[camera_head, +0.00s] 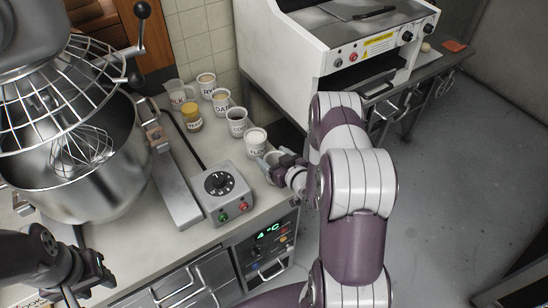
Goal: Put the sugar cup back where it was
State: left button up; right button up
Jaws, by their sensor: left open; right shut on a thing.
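My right gripper (279,170) is shut on a pale cup (271,157), taken to be the sugar cup, at the front end of a row of cups. The gripper hides most of it, and I cannot read its label or tell whether it touches the counter. The cup labelled flour (256,145) stands just behind and left of it. My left gripper (90,291) is open and empty at the lower left, in front of the mixer bowl.
Behind the flour cup stand a dark-filled cup (237,125), the oats cup (221,102) and the rye cup (207,89). A honey-coloured jar (191,119) and milk jug (178,96) are left of them. A control box (222,190) and mixer bowl (80,155) occupy the counter.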

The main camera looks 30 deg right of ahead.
jog(key=o, duration=0.8)
jog(key=shift+f, duration=0.1)
jog(key=shift+c, duration=0.2)
jog(key=o, duration=0.4)
jog(key=shift+c, duration=0.2)
jog(key=shift+s, duration=0.1)
jog(key=shift+r, duration=0.2)
